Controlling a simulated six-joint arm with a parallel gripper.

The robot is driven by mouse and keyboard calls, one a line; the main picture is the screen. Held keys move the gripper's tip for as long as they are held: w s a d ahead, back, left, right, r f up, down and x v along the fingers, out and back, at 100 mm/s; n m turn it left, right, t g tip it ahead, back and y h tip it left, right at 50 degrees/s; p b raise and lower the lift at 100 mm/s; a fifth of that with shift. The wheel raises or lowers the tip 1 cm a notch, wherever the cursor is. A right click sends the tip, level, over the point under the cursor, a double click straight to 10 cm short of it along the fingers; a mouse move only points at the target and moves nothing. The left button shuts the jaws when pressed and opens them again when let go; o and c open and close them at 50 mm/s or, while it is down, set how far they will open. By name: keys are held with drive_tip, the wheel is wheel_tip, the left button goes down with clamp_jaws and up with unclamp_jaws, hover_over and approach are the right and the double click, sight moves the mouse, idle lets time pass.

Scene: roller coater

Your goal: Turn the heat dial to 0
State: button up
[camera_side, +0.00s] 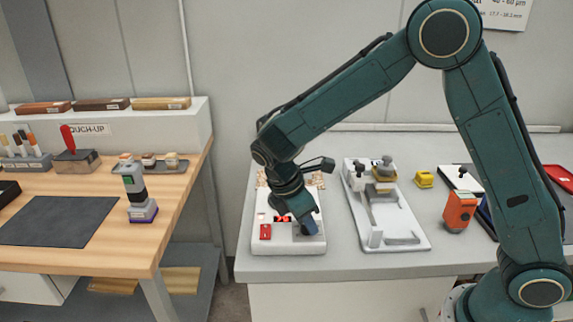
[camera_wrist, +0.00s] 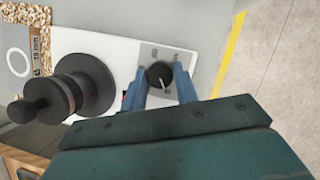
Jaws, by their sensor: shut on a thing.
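The heat dial (camera_wrist: 159,75) is a small black round knob with a white pointer line, set on a grey plate (camera_wrist: 150,55) in the wrist view. My gripper (camera_wrist: 160,82) has its two blue fingers on either side of the knob and is shut on it. The pointer line slants toward the lower right of the wrist view; the scale marks are too small to read. In the side view my gripper (camera_side: 308,226) is down at the front right of the white control unit (camera_side: 268,246), and the dial is hidden behind the fingers.
A red switch (camera_side: 265,231) and a red lit display (camera_side: 283,219) sit on the unit beside my gripper. A dark stepped cylinder (camera_wrist: 80,85) stands close by in the wrist view.

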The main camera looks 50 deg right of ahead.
drive_tip(key=o, duration=1)
drive_tip(key=shift+c, duration=0.2)
drive_tip(key=v, duration=1.3)
drive_tip(key=shift+r, duration=0.3)
drive_tip(key=shift+a+r, duration=0.1)
